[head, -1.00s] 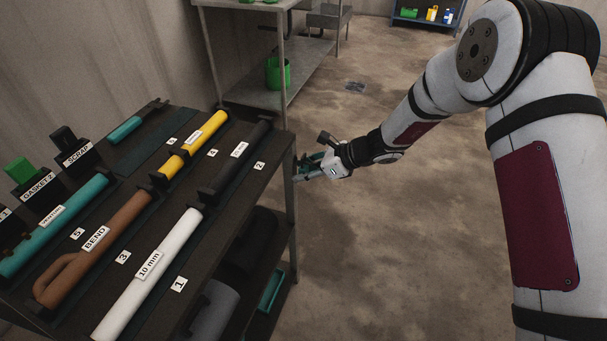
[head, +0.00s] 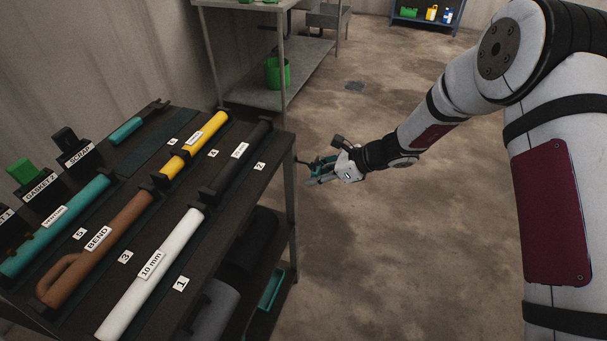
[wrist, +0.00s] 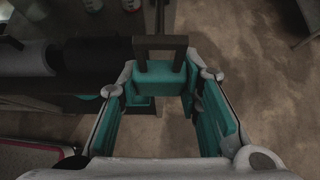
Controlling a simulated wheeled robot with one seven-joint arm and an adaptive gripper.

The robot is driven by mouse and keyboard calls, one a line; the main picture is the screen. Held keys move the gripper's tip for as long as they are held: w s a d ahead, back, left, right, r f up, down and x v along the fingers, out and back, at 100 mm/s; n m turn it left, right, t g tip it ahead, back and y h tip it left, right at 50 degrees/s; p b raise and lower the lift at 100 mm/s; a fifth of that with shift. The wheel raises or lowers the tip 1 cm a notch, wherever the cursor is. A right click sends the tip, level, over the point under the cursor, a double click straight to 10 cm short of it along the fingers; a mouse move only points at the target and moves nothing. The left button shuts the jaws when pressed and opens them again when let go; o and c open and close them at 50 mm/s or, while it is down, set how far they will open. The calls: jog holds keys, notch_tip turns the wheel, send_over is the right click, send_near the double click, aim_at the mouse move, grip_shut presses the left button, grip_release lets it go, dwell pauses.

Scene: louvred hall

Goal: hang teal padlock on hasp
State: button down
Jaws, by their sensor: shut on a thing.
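The teal padlock (wrist: 160,77) shows in the wrist view, with a dark square shackle (wrist: 161,42) standing out beyond my fingertips. My gripper (wrist: 162,88) is shut on its teal body, one finger at each side. In the head view my gripper (head: 310,172) is in the air just off the right edge of the bench, near its far right corner. There the padlock is too small to tell from the gripper's teal parts. I cannot make out a hasp in either view.
The bench (head: 120,268) holds labelled pipes, including a white pipe (head: 150,275), a brown pipe (head: 98,245) and a yellow pipe (head: 195,145). A teal tray (head: 271,289) lies on its lower shelf. A green bucket (head: 277,73) stands on a rear shelf. Floor right of the bench is clear.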

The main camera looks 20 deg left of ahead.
jog(key=shift+w+d+p, duration=0.15)
jog(key=shift+d+p, duration=0.15)
jog(key=shift+d, duration=2.55)
